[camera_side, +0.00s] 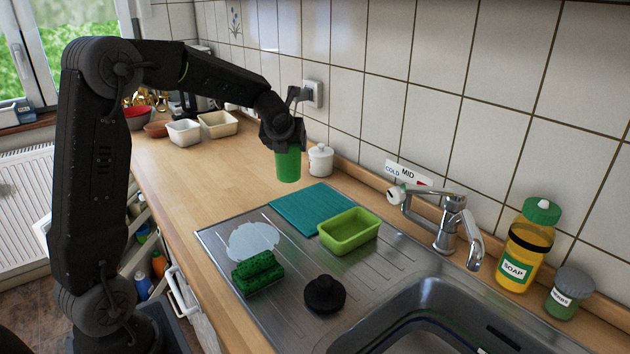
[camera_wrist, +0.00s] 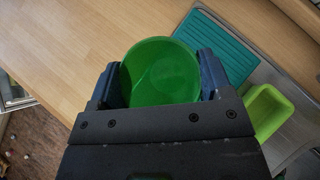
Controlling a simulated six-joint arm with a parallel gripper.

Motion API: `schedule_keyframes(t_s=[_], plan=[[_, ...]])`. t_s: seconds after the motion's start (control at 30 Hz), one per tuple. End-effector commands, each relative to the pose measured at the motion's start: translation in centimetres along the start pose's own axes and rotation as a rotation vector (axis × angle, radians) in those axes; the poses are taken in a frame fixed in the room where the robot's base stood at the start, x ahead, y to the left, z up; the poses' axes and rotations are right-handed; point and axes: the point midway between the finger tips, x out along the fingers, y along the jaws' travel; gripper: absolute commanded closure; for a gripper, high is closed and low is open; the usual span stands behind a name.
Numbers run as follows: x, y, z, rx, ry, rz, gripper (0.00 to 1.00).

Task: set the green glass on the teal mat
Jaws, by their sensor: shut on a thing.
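The green glass (camera_side: 288,166) is upright in my gripper (camera_side: 284,142), held in the air over the wooden counter. In the wrist view I look into the round opening of the green glass (camera_wrist: 163,74), with a finger of my gripper (camera_wrist: 160,84) on each side of it. The teal mat (camera_side: 312,208) lies on the metal drainboard. In the side view the glass is above and a little to the left of the mat. In the wrist view the teal mat (camera_wrist: 222,52) is to the right of the glass, and nothing lies on it.
A lime-green tray (camera_side: 348,232) sits beside the mat. A green sponge (camera_side: 257,273) and a black plug (camera_side: 324,294) are on the drainboard. A white lidded jar (camera_side: 320,160) stands by the wall behind the glass. The faucet (camera_side: 440,220) is at the right.

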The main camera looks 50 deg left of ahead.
Motion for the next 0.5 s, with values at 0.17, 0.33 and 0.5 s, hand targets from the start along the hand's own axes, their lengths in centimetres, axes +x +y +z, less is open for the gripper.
schedule_keyframes(t_s=[0.17, 0.33, 0.5], plan=[[1.8, -4.1, -1.6, 0.004, 0.001, -0.003, 0.74], [2.9, -6.4, -2.4, 0.000, 0.000, -0.001, 0.74], [3.5, -7.0, -3.0, -0.002, 0.000, 0.001, 0.74]])
